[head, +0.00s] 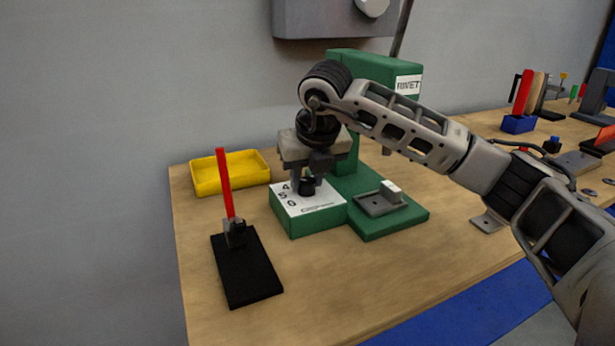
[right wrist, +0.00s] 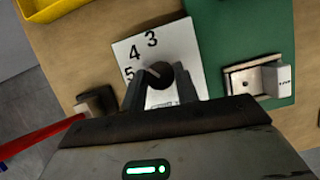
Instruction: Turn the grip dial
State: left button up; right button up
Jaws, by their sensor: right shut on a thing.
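The grip dial is a small black knob (head: 307,185) on a white numbered plate (head: 318,205) atop a green box (head: 310,222). My right gripper (head: 307,184) comes down over the plate from above and is shut on the knob. In the right wrist view the knob (right wrist: 159,74) sits between the two fingers, with a pale pointer line on its top. My left gripper is not in view.
A green machine labelled RIVET (head: 408,85) stands just behind my arm. A grey fixture with a white block (head: 378,203) lies right of the dial. A yellow tray (head: 230,172) and a red lever on a black base (head: 245,270) are at left. The front tabletop is clear.

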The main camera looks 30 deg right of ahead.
jog(key=o, duration=1)
jog(key=shift+c, duration=0.2)
jog(key=v, duration=1.6)
